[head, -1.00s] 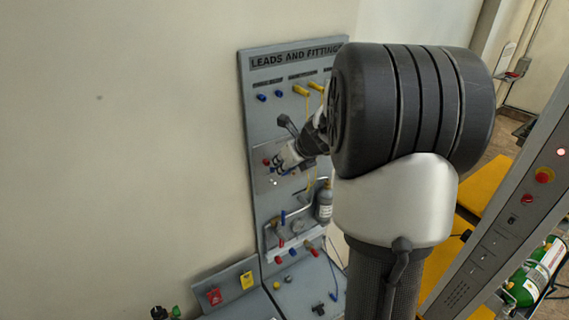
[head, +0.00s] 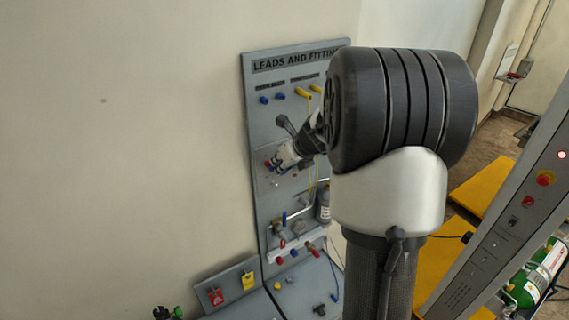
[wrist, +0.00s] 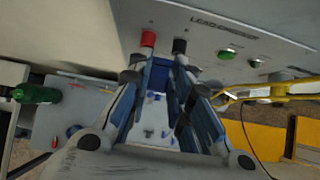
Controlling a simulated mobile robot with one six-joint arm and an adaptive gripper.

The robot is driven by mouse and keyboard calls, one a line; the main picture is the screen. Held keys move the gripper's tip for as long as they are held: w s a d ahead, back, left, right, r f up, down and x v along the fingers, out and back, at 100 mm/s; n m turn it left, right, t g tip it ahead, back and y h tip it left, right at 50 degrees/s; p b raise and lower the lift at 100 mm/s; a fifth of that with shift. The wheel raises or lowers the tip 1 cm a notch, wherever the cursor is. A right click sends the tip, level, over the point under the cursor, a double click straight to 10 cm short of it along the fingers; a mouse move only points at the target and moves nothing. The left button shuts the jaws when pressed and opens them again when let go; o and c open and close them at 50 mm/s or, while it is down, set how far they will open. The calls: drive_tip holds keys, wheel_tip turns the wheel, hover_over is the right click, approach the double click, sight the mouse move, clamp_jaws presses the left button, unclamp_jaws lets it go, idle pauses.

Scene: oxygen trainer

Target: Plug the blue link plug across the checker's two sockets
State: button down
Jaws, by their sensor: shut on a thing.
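The lead checker (wrist: 205,28) is a grey panel on the upright board; its label is partly legible in the wrist view. Its red socket (wrist: 148,40) and black socket (wrist: 180,46) stand out side by side just beyond my fingertips. My gripper (wrist: 165,82) is shut on the blue link plug (wrist: 160,74), whose blue body shows between the fingers, close to the sockets. I cannot tell whether its pins touch or enter them. In the head view my gripper (head: 282,160) is at the checker panel (head: 265,181), and the plug is mostly hidden.
Below are a rail with coloured fittings (head: 290,252) and a grey bottle (head: 323,206).

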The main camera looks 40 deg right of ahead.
drive_tip(key=shift+w, duration=0.35)
drive_tip(key=shift+w+p, duration=0.2)
drive_tip(key=shift+p, duration=0.15)
drive_tip(key=c, duration=1.4)
unclamp_jaws()
drive_tip(key=v, duration=1.2)
